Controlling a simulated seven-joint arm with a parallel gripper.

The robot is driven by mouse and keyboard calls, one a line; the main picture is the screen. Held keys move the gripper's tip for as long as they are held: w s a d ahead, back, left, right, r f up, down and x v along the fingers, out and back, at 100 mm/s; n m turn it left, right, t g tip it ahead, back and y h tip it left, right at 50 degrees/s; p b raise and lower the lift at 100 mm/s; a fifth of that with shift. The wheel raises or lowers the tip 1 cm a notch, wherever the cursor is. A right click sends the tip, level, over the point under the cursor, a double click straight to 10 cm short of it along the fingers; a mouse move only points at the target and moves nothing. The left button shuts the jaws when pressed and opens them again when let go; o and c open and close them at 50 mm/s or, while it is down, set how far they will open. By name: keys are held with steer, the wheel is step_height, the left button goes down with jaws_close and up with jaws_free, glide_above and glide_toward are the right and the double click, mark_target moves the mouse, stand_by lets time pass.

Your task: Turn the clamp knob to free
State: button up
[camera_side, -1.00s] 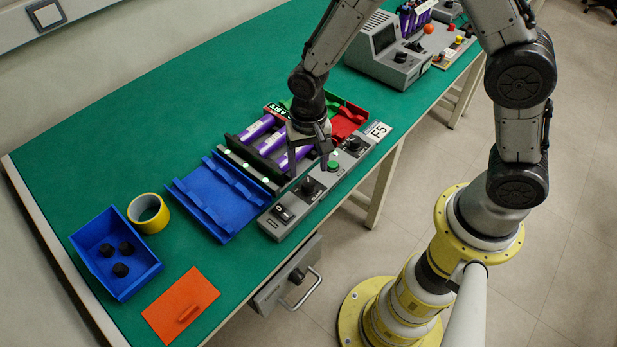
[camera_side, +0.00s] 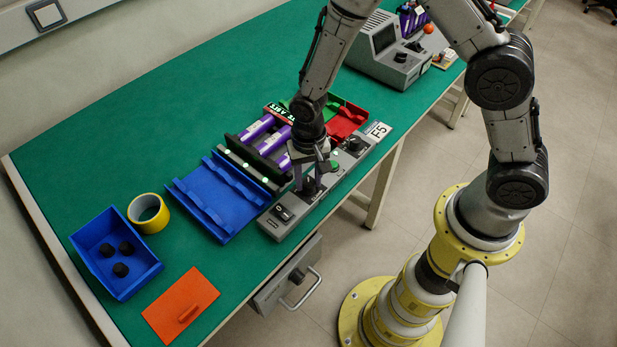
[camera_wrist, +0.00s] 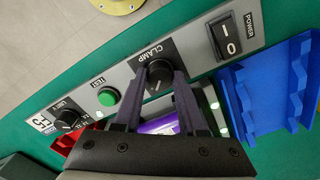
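The black clamp knob (camera_wrist: 158,75) sits on the grey control panel (camera_wrist: 190,48) below the CLAMP label in the wrist view. In the side view the knob (camera_side: 310,184) is partly hidden by my gripper. My gripper (camera_wrist: 160,74) points down at the panel, with one dark finger on each side of the knob. The fingers look apart; I cannot tell whether they touch the knob. Purple cells (camera_side: 273,141) lie in the black holder behind the panel, partly covered by my gripper.
A blue tray (camera_side: 218,200) and a red bin (camera_side: 347,121) stand close by. Yellow tape (camera_side: 148,214) and an orange lid (camera_side: 180,305) lie left.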

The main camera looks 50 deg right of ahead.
jaws_close()
steer(key=shift+n, duration=0.4)
steer(key=n, duration=0.7)
steer(key=shift+n, duration=0.3)
steer(key=n, duration=0.4)
steer(key=shift+n, duration=0.3)
steer(key=n, duration=0.4)
steer(key=shift+n, duration=0.4)
